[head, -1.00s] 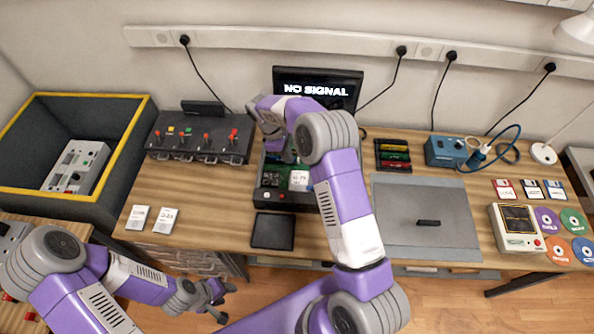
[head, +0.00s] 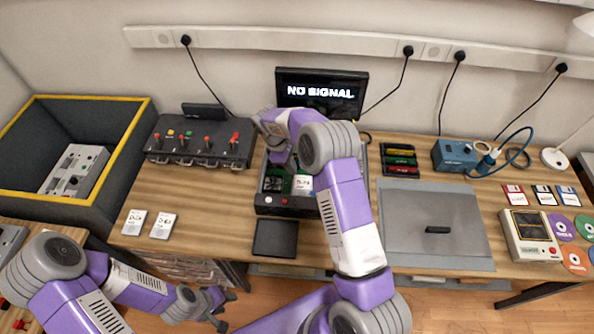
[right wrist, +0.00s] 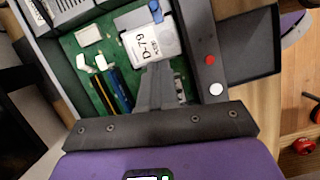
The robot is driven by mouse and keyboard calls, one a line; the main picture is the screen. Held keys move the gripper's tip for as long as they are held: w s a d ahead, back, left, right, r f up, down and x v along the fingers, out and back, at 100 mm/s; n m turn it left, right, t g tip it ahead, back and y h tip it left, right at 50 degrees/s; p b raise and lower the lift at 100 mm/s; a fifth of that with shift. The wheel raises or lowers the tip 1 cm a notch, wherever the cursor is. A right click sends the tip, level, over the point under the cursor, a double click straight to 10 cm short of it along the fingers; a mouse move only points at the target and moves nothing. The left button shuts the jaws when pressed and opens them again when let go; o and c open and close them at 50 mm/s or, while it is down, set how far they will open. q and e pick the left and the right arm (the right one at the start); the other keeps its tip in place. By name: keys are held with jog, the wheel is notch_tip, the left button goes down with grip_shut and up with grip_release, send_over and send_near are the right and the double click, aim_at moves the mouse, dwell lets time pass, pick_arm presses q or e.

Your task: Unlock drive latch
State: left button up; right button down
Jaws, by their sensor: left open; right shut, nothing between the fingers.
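An open dark computer case (head: 268,209) stands mid-table. Inside it a white drive labelled D-79 (head: 303,184) sits on a green board. In the right wrist view the drive (right wrist: 152,42) has a small blue part (right wrist: 156,11) at its far edge, which looks like the latch. My right gripper (right wrist: 160,78) is shut and empty, reaching into the case with its fingertips close to the drive's label edge; I cannot tell if they touch. My left gripper (head: 224,306) is open and empty, low in front of the table.
Two white drives (head: 135,222) lie on the table left of a black pad (head: 275,238). A monitor (head: 320,92) reading NO SIGNAL stands behind the case. A switch panel (head: 200,142) is at left, a grey mat (head: 435,215) at right.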

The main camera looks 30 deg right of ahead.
send_near(313, 192)
jog(key=f, duration=0.1)
jog(key=w+a+f, duration=0.1)
jog(key=f, duration=0.2)
jog(key=shift+w+a, duration=0.25)
jog(key=shift+a, duration=0.15)
jog(key=shift+s+d+f+p, duration=0.2)
jog(key=shift+s+d+p, duration=0.05)
jog(key=shift+s+d, duration=0.3)
jog(key=shift+s+d+f+p, duration=0.2)
jog(key=shift+s+d, duration=0.25)
jog(key=shift+d, duration=0.2)
jog(key=shift+s+d+f, duration=0.1)
jog(key=shift+s+d, duration=0.2)
jog(key=shift+d, duration=0.05)
